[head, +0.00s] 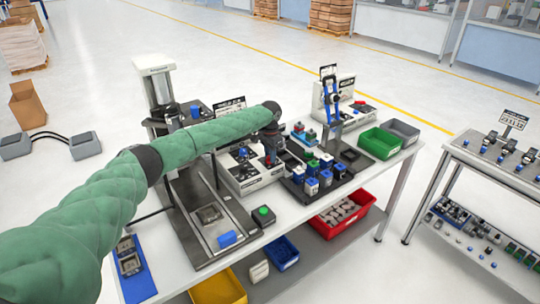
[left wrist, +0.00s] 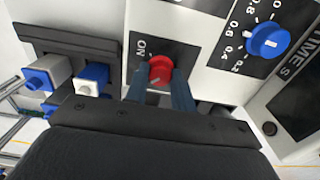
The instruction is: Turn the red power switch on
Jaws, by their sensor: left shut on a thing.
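The red power switch (left wrist: 160,69) is a round knob on a dark plate of a white control box (left wrist: 196,25) in the left wrist view. An "ON" label is printed to its upper left. A small pale mark shows on the knob's lower left, but I cannot tell the switch's setting. My left gripper (left wrist: 161,78) has its two blue fingers closed on opposite sides of the knob. My right gripper is not in view.
A blue dial (left wrist: 269,40) is right of the switch. Blue and white blocks (left wrist: 92,79) are at left in the wrist view.

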